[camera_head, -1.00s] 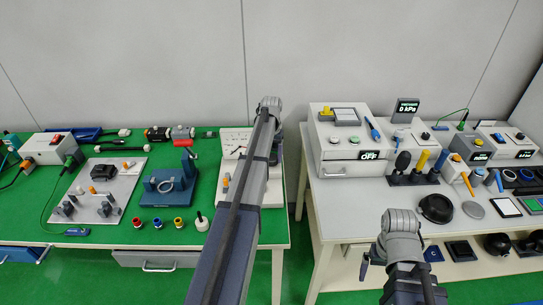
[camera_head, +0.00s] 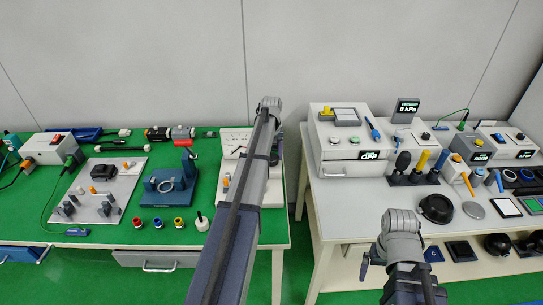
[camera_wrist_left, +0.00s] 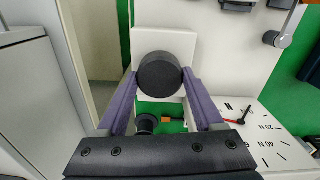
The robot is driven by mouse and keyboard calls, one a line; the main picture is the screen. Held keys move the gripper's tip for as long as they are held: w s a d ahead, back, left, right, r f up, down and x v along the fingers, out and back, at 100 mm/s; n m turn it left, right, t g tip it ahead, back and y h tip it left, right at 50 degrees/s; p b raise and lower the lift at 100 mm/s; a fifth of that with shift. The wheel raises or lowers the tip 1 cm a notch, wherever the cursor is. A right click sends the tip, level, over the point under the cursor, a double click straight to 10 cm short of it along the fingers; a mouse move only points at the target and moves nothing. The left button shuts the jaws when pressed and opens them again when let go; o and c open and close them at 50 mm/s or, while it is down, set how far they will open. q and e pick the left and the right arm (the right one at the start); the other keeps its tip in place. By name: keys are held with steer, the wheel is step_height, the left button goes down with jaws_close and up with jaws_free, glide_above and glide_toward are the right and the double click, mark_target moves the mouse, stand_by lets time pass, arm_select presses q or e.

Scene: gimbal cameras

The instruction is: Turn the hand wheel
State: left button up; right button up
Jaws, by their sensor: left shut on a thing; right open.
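A dark round hand wheel (camera_wrist_left: 160,76) stands in front of a white plate in the left wrist view. My left gripper (camera_wrist_left: 163,82) has its two purple fingers on either side of the wheel and is shut on it. In the head view my left arm reaches over the white instrument (camera_head: 277,196) at the right end of the green table; it hides the wheel and the fingers. My right gripper (camera_head: 367,264) shows only partly beside its wrist, apart from the right table, and holds nothing that I can see.
A dial with a red needle (camera_wrist_left: 236,121) lies to the right of the wheel. The green table (camera_head: 110,222) carries fixtures, a blue stand (camera_head: 168,199) and small coloured parts. The white table (camera_head: 350,215) at the right holds instruments and bowls. A gap separates the tables.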

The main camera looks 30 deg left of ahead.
mark_target(271, 157)
stand_by(0.3)
arm_select(q)
steer(key=o, duration=1.4)
step_height(271, 157, up, 8)
steer(key=p, duration=0.8)
steer(key=shift+f, duration=0.1)
steer(key=shift+f, duration=0.1)
step_height(271, 157, down, 8)
steer(key=b, duration=0.8)
